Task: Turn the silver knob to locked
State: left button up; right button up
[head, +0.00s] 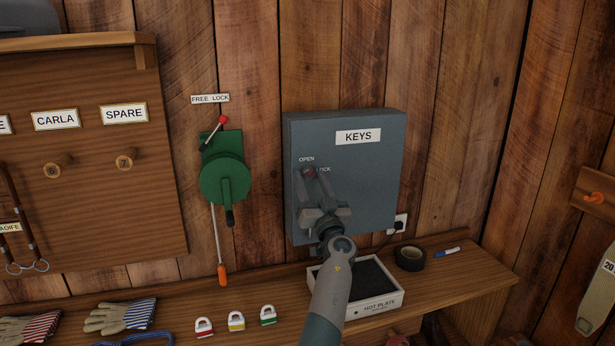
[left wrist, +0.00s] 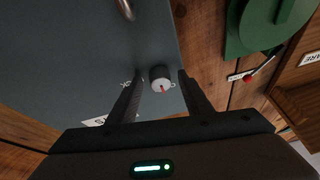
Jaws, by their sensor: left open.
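The grey-blue key cabinet (head: 370,170), labelled KEYS, hangs on the plank wall. Its silver knob (left wrist: 160,78) is round with a red mark on its face; in the head view only a bit of red (head: 311,171) shows above my gripper. The word OPEN stands above left of the knob; the label to its right is partly covered. My left gripper (head: 318,182) is at the cabinet front. In the left wrist view its open fingers (left wrist: 160,74) stand on either side of the knob, with gaps; I cannot tell how deep the knob sits. My right gripper is out of view.
A green crank device (head: 223,178) with a red-tipped lever hangs left of the cabinet. A metal handle (left wrist: 125,8) sits on the cabinet front near the knob.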

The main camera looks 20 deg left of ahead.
pick_arm(q)
jog(key=shift+s+d+r, duration=0.1)
jog(key=c, duration=1.1)
jog(key=shift+o, duration=0.2)
